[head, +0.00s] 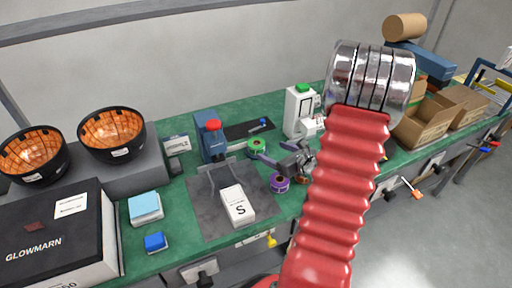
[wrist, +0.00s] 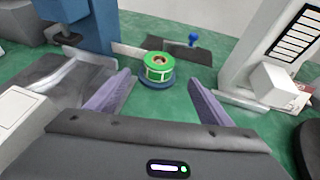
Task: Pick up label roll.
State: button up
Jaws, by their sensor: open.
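A green label roll (head: 257,146) with pale labels and a brown core stands on the green bench. In the wrist view the green roll (wrist: 158,66) sits upright on a dark blue round base (wrist: 157,83), centred ahead of my gripper (wrist: 159,78). The purple fingers are open, one on each side of the view, with nothing held. The roll appears beyond the fingertips, apart from them. In the head view my gripper (head: 273,152) is just right of the green roll.
A blue device with a red knob (head: 212,138) stands left of the green roll. A white device with a green top (head: 300,108) stands to the right. A white box marked S (head: 237,205) lies on a grey mat (head: 203,196). A blue-knobbed item (wrist: 193,39) is behind the roll.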

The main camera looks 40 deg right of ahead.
aim_at(259, 146)
jog(key=x, duration=0.6)
jog(key=shift+w+f, duration=0.1)
jog(key=shift+w, duration=0.1)
jog(key=shift+w, duration=0.1)
jog(key=shift+x, duration=2.5)
jog(key=shift+a, duration=0.1)
jog(key=shift+c, duration=0.4)
jog(key=c, duration=1.1)
